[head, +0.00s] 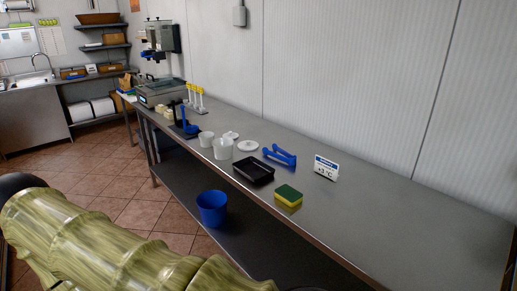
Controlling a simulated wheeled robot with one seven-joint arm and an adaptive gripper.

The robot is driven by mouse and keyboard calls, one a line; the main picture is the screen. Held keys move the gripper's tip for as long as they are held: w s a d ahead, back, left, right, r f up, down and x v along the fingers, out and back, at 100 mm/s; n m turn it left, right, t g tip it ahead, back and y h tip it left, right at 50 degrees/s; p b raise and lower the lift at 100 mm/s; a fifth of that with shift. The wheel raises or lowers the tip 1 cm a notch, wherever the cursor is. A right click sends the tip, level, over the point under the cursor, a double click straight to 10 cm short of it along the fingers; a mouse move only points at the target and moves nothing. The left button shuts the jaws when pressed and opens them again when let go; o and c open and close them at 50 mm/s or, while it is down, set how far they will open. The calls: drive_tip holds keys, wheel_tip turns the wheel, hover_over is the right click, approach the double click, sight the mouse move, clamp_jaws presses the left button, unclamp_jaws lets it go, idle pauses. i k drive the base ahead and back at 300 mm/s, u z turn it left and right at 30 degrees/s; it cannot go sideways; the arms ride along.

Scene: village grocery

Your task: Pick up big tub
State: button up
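Two white tubs stand next to each other on the steel table, left of the black tray. The larger tub (223,149) is the nearer one and looks upright. The smaller tub (206,139) is just behind it to the left. Two white lids seem to lie by them, one (247,146) to the right of the larger tub and one (231,135) behind it. My arm covers the lower left of the head view, well short of the tubs. My gripper is not in view.
A black tray (254,180), a yellow-green sponge (288,192), a blue tool (280,155) and a price sign (326,168) are on the steel table (400,215). Its right part is clear. A blue bucket (212,207) is below the table's front edge. Scale-like equipment (160,92) stands behind.

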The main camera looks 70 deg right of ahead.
sight(223, 148)
drive_tip(key=z, duration=2.05)
drive_tip(key=k, duration=0.6)
drive_tip(key=u, duration=0.85)
drive_tip(key=i, duration=0.9)
drive_tip(key=u, duration=0.45)
drive_tip(key=i, duration=0.9)
drive_tip(key=z, duration=0.5)
